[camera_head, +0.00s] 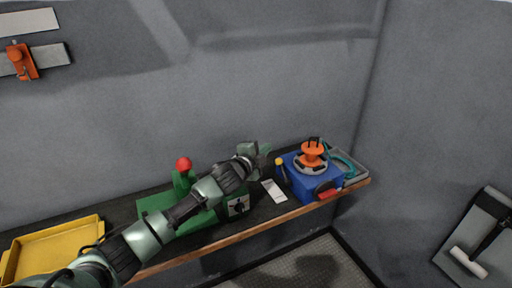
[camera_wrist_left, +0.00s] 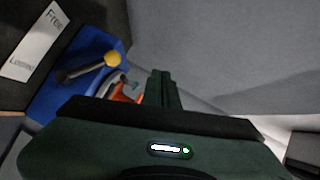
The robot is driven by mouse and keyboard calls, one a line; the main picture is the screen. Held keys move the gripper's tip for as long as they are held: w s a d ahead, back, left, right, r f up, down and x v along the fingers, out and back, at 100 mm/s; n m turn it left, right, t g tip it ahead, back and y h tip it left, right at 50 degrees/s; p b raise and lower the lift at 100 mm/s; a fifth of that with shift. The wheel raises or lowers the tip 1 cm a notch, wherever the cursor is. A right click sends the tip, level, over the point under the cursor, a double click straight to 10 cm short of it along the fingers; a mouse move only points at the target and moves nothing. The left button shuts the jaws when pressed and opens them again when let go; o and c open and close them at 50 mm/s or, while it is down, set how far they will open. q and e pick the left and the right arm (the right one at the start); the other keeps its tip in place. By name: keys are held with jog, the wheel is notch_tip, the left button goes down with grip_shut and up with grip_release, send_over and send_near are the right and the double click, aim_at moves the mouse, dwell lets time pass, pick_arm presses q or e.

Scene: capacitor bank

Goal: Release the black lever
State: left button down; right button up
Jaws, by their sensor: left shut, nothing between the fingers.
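A black lever with a yellow knob (camera_head: 281,167) stands at the left side of the blue box (camera_head: 299,180) on the bench. In the left wrist view the lever (camera_wrist_left: 85,70) lies slanted across the blue box, its yellow knob toward the upper right. My left gripper (camera_head: 262,150) is above the bench, just left of and behind the lever. In the left wrist view its fingers (camera_wrist_left: 162,88) are together and empty, apart from the knob in the picture. A white label (camera_wrist_left: 38,42) beside the lever reads "Free" and "Locked". My right gripper is not in view.
An orange spool-like part (camera_head: 312,153) and a teal ring (camera_head: 343,164) are at the blue box. A red-and-black handle (camera_head: 328,190) is at its front. A green box (camera_head: 160,203) with a red knob (camera_head: 183,164) and a yellow tray (camera_head: 50,252) stand left.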

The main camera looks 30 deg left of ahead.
pick_arm(q)
jog(key=s+r, duration=0.1)
jog(key=s+a, duration=0.1)
jog(key=s+a+r, duration=0.1)
jog(key=shift+s+r+b, duration=0.3)
jog(key=shift+r+b, duration=0.05)
jog(key=shift+b, duration=0.05)
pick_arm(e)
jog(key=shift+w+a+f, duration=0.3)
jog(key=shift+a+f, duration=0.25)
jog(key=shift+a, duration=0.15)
